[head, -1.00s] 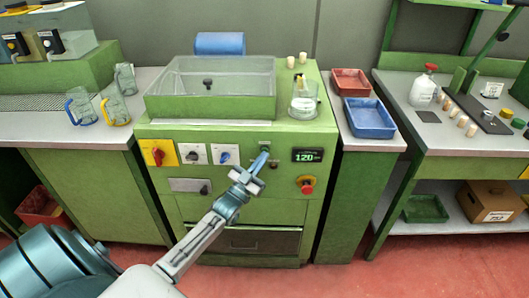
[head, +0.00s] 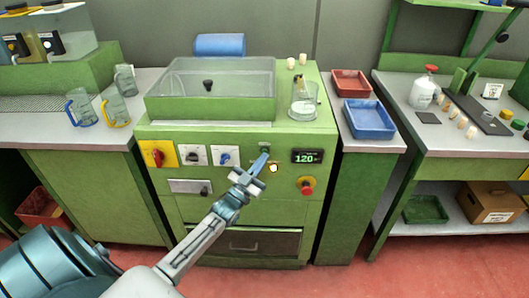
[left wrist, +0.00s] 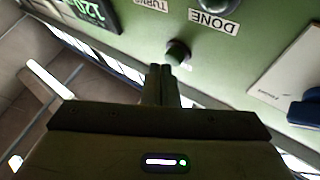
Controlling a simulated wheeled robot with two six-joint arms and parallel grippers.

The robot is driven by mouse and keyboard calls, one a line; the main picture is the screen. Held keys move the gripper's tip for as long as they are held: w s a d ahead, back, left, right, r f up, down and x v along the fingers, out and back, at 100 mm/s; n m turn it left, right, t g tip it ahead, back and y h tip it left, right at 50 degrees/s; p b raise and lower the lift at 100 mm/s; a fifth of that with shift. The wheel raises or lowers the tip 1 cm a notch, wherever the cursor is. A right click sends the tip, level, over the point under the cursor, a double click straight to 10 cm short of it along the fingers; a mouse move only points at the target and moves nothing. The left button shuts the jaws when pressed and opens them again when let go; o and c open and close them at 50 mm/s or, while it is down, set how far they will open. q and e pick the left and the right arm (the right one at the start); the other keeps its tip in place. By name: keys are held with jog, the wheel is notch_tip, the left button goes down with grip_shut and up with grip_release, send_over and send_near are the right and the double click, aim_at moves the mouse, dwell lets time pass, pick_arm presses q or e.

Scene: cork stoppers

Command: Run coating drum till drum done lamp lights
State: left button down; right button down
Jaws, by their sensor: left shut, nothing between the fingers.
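The coating machine (head: 290,210) is a green cabinet with a clear lid (head: 215,75) on top; I cannot make out the drum inside. Its display (head: 307,156) reads 120. A small lamp (head: 273,168) right of my left gripper's tip glows orange-white. In the left wrist view, a DONE label (left wrist: 213,22) sits beside a round fitting cut off by the top edge. My left gripper (head: 262,162) is shut and empty, its tip just by a dark round button (left wrist: 177,52) on the panel. I cannot tell whether they touch. My right gripper is not in view.
The panel also holds a red switch on a yellow plate (head: 157,154), a blue knob (head: 225,157) and a red stop button (head: 306,187). A glass beaker (head: 303,107) stands on top. Red (head: 351,82) and blue (head: 369,119) trays lie to the right.

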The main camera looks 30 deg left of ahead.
pick_arm(q)
jog(key=shift+s+d, duration=0.25)
jog(key=shift+s, duration=0.2)
jog(key=s+d+p, duration=0.1)
jog(key=s+p, duration=0.1)
jog(key=s, duration=0.1)
jog(key=s+d, duration=0.1)
jog(key=shift+s+d+p, duration=0.15)
jog(key=shift+d+p, duration=0.15)
jog(key=shift+p, duration=0.1)
dwell(0.7)
